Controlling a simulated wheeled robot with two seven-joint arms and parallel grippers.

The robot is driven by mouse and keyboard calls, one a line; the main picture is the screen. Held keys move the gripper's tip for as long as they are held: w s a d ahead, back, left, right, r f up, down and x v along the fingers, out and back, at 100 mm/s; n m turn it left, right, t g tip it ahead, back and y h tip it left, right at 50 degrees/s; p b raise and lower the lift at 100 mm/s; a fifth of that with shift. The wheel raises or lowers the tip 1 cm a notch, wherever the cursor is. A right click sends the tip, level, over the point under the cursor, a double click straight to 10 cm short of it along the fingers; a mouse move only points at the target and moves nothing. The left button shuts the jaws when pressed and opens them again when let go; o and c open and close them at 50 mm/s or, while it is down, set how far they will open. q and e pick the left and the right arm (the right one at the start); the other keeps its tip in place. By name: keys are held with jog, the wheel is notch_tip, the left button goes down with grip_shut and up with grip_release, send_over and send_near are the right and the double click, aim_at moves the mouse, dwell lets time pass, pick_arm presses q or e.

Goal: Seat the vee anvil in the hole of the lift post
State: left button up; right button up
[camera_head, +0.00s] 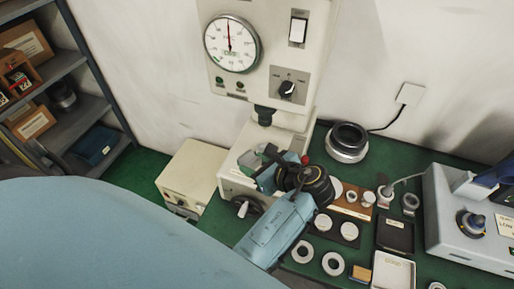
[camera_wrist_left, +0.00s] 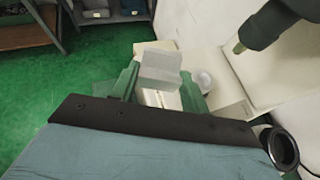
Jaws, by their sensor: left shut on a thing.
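The vee anvil (camera_wrist_left: 160,68) shows in the left wrist view as a light grey block between the green fingers of my left gripper (camera_wrist_left: 158,90). The gripper is shut on it and holds it above the pale base of the tester. In the head view my left gripper (camera_head: 268,160) is in front of the tester's lower part, below its dark spindle (camera_head: 264,115). A round pale top, perhaps the lift post (camera_wrist_left: 203,80), shows just right of the anvil in the wrist view. It looks apart from the anvil. Its hole cannot be made out. My right gripper is not in view.
The hardness tester (camera_head: 307,62) with its dial stands behind my gripper. A beige box (camera_head: 187,180) stands to its left, and a large dark bearing ring (camera_head: 347,143) to its right. Several rings and trays (camera_head: 393,232) crowd the right bench, beside a grey device (camera_head: 450,225).

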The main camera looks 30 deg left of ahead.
pick_arm(q)
jog(key=shift+w+a+r, duration=0.1)
jog(key=shift+w+a, duration=0.05)
jog(key=shift+w, duration=0.35)
jog(key=shift+w+a+f+b, duration=0.4)
jog(key=shift+w+b, duration=0.45)
jog(key=shift+w, duration=0.8)
jog(key=shift+w+a+f+b, duration=0.35)
jog(key=shift+w+b, duration=0.5)
jog(key=shift+w, duration=0.8)
jog(key=shift+w+a+f+b, duration=0.35)
jog(key=shift+w+b, duration=0.5)
jog(key=shift+w, duration=0.8)
jog(key=shift+a+r, duration=0.1)
jog(key=shift+s+d+p, duration=0.1)
jog(key=shift+d+p, duration=0.15)
jog(key=shift+p, duration=0.45)
